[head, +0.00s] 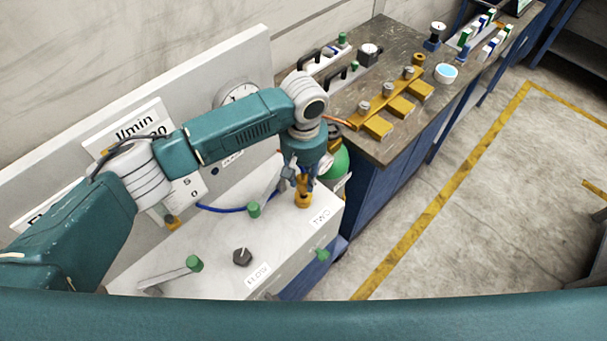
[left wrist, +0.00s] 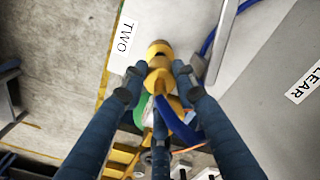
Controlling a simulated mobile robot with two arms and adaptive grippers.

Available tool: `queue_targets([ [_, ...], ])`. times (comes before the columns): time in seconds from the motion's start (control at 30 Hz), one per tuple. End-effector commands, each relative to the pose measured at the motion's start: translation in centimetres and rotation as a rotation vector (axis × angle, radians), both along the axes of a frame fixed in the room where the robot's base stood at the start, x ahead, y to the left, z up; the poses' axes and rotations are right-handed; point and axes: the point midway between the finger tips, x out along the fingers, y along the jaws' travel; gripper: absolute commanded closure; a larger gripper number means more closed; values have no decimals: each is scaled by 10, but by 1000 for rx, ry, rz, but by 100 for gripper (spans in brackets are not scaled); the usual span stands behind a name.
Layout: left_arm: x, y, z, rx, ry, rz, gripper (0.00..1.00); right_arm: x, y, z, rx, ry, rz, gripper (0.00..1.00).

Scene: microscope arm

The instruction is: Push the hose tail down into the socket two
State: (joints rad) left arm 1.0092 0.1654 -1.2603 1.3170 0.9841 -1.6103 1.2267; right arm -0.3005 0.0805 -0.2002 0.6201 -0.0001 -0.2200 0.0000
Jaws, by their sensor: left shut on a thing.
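My left gripper (head: 300,180) points down over the right end of the white cabinet top. In the left wrist view its two dark fingers (left wrist: 157,82) are closed around a brass hose tail (left wrist: 159,80). A blue hose (left wrist: 178,122) runs from the hose tail, and it crosses the cabinet top in the head view (head: 222,210). Brass socket two (head: 303,198) stands by the label TWO, directly below the fingers; it also shows in the left wrist view (left wrist: 159,49). The tail and socket line up closely, but I cannot tell how deep the tail sits. My right gripper is not in view.
Green-tipped levers (head: 254,210) and a black knob (head: 242,257) stand on the white cabinet (head: 200,265). A gauge panel (head: 130,130) rises behind. A green rounded object (head: 339,162) is right of the gripper. A bench (head: 400,145) holds brass fittings. The floor at right is clear.

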Motion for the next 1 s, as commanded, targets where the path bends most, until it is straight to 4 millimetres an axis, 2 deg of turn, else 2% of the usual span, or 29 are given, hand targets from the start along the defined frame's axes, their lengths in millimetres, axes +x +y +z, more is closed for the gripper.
queue_targets([
  [0.37, 0, 0, -1, -1, 0, 0, 100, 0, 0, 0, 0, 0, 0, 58],
  [1.0, 0, -1, -17, -1, 0, 0, 100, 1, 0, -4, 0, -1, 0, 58],
])
